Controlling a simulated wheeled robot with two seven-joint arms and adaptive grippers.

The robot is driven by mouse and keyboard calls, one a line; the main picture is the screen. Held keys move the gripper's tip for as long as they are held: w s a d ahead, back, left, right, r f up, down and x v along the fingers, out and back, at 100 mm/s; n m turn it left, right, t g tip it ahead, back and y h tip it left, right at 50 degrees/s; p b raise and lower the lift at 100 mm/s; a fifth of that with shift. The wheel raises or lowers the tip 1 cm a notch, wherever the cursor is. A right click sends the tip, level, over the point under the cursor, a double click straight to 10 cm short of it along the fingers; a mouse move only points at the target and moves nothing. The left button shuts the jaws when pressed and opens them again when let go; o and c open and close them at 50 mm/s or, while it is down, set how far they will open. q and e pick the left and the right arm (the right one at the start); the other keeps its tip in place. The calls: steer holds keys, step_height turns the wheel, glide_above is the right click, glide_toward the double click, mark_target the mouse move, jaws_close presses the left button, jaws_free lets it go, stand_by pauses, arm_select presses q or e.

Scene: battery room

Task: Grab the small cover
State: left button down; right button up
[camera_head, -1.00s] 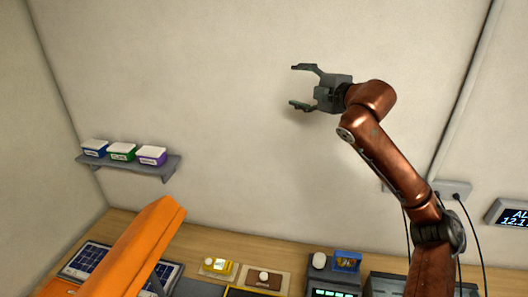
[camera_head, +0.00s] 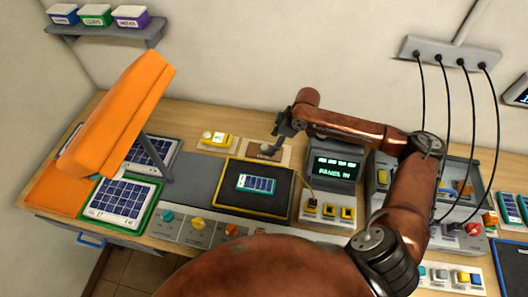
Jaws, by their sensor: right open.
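My right gripper (camera_head: 277,145) is open and points down at the back of the bench, right above a brown plate on a tan pad (camera_head: 286,154). The gripper hides part of the plate, and I cannot tell whether it touches anything. To its left sits a yellow piece with a pale knob (camera_head: 216,139). I cannot tell for sure which of these is the small cover. My left gripper is out of view.
A black mat with a yellow rim (camera_head: 225,199) holds a small solar panel. A display unit (camera_head: 333,166) stands close to the gripper's right. An orange lamp (camera_head: 115,120) overhangs the left. Cables hang from a power strip (camera_head: 450,57) at right.

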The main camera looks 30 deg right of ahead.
mark_target(265, 150)
steer(key=x, duration=0.6)
steer(key=shift+s, duration=0.1)
steer(key=shift+r, duration=0.1)
steer(key=shift+c, duration=0.4)
steer(key=c, duration=0.9)
